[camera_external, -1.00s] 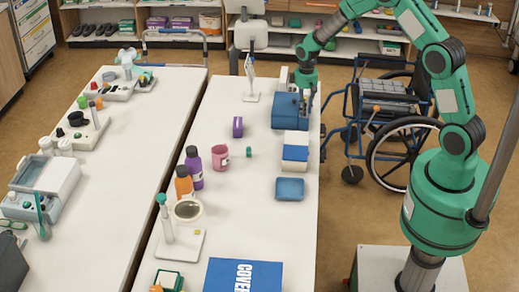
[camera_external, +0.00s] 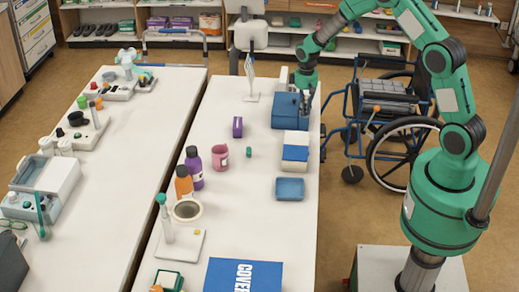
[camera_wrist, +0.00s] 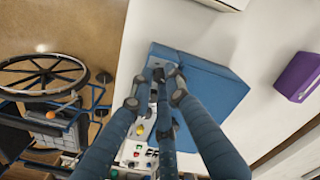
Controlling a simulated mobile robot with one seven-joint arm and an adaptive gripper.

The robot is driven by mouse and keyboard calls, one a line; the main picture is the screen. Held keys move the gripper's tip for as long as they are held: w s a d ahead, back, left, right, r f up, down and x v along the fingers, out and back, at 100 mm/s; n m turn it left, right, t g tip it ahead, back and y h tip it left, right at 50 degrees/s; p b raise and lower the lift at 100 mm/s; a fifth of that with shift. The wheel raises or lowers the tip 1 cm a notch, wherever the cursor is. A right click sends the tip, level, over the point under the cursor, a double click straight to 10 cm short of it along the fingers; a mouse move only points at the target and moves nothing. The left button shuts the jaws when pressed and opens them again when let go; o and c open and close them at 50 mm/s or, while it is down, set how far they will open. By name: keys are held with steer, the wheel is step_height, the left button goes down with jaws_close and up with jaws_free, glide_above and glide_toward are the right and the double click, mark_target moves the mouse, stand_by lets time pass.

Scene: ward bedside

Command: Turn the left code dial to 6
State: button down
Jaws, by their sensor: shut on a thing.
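A blue box (camera_external: 285,108) stands on the far right part of the white table. It also shows in the wrist view (camera_wrist: 205,80). My gripper (camera_external: 305,108) is at the box's right side, next to the table edge. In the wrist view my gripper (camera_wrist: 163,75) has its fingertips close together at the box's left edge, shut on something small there. The left code dial cannot be made out; the fingers cover that spot. Its number cannot be read.
A white-and-blue box (camera_external: 295,152) and a blue pad (camera_external: 289,189) lie nearer along the table. A purple box (camera_external: 238,127) is to the left. A wheelchair (camera_external: 385,125) stands beside the table. A white panel with coloured parts (camera_wrist: 135,150) is near my fingers.

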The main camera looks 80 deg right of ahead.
steer(key=m, duration=0.3)
steer(key=shift+m+p, duration=0.3)
steer(key=shift+p, duration=0.05)
steer(key=c, duration=1.9)
jaws_free()
steer(key=shift+c, duration=0.2)
